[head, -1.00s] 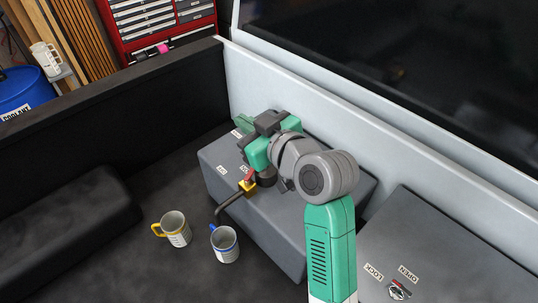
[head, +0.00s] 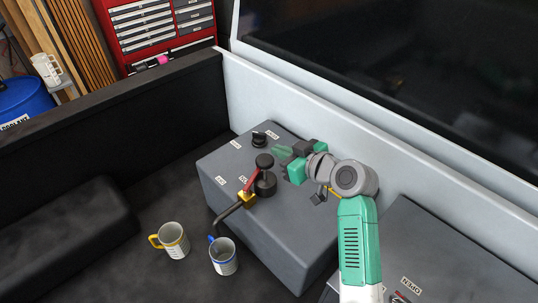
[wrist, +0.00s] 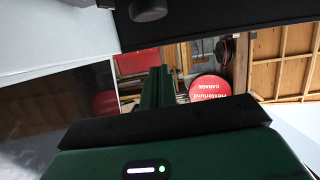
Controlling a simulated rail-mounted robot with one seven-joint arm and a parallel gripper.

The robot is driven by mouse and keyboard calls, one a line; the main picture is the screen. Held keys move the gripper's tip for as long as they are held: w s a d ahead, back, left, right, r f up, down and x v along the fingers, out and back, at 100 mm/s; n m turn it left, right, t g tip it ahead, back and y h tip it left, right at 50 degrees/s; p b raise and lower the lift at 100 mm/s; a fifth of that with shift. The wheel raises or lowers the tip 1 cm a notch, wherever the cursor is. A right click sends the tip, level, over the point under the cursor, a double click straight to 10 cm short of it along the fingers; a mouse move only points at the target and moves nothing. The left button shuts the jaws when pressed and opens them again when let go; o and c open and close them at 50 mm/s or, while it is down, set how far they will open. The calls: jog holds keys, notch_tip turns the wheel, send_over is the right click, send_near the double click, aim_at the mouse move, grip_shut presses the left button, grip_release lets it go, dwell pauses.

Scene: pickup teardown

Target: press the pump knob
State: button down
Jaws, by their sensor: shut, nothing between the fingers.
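A grey box (head: 285,225) carries several black controls. One black round knob (head: 264,160) stands up near a red lever (head: 251,178), with a wider black round part (head: 266,185) just below it in the picture. Another black knob (head: 259,139) sits at the back between small labels. I cannot tell from the labels which is the pump knob. My gripper (head: 280,151) is shut and empty, just right of these knobs, pointing left. The wrist view shows its green fingers (wrist: 159,87) together, with a dark rounded knob-like part (wrist: 148,10) at the top edge.
A yellow fitting (head: 247,197) with a bent dark pipe (head: 228,212) is at the box's left edge. A yellow-handled mug (head: 173,241) and a blue-handled mug (head: 223,257) stand on the dark floor. A pale wall (head: 300,112) runs behind the box.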

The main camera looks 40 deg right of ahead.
send_over(269, 163)
jog(key=shift+w+a+f+p, duration=0.1)
jog(key=shift+w+f+p, duration=0.1)
jog(key=shift+f, duration=0.25)
jog(key=shift+w+f+p, duration=0.1)
jog(key=shift+f+p, duration=0.1)
jog(key=shift+f, duration=0.2)
jog(key=f, duration=0.2)
jog(key=shift+s+f, duration=0.3)
jog(key=shift+f, duration=0.1)
jog(key=shift+f+p, duration=0.3)
jog(key=shift+f, duration=0.3)
notch_tip(269, 163, down, 6)
jog(key=b, duration=0.8)
jog(key=shift+r, duration=0.1)
